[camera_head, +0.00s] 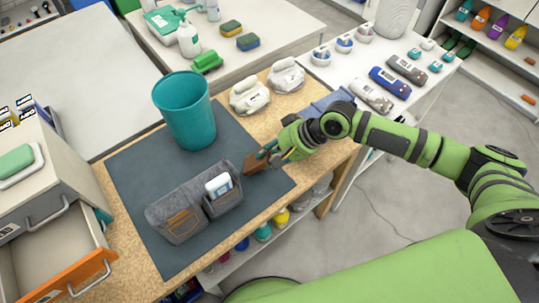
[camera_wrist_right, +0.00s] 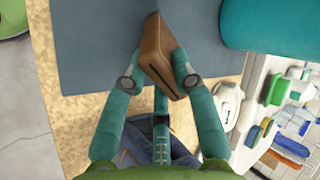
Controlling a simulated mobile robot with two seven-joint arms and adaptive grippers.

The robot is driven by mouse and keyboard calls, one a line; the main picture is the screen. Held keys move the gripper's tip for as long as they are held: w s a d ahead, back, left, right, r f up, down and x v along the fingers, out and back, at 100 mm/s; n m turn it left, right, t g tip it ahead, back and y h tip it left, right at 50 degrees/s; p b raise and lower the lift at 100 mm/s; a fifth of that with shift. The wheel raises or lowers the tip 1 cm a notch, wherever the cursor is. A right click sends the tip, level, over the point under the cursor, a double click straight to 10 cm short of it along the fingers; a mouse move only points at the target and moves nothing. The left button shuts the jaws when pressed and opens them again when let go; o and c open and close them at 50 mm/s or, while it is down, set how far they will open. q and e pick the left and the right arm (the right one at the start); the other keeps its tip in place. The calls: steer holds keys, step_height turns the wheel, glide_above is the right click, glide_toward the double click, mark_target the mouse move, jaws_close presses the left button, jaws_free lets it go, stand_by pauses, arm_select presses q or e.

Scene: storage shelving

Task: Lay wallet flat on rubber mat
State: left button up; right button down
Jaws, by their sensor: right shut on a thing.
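A brown wallet (camera_head: 256,163) is held in my right gripper (camera_head: 272,154) over the right part of the dark grey-blue rubber mat (camera_head: 130,182). I cannot tell whether the wallet's lower edge touches the mat. My left gripper is not in view.
A teal bin (camera_head: 186,110) and a grey felt organizer (camera_head: 170,210) with a white item stand on the mat. White packages (camera_head: 249,96) sit behind on the speckled tabletop (camera_head: 262,120). An open drawer (camera_head: 60,262) is at the left. The mat's left strip is clear.

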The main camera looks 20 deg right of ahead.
steer(key=c, duration=0.9)
jaws_free()
steer(key=v, duration=1.2)
steer(key=shift+f, duration=0.1)
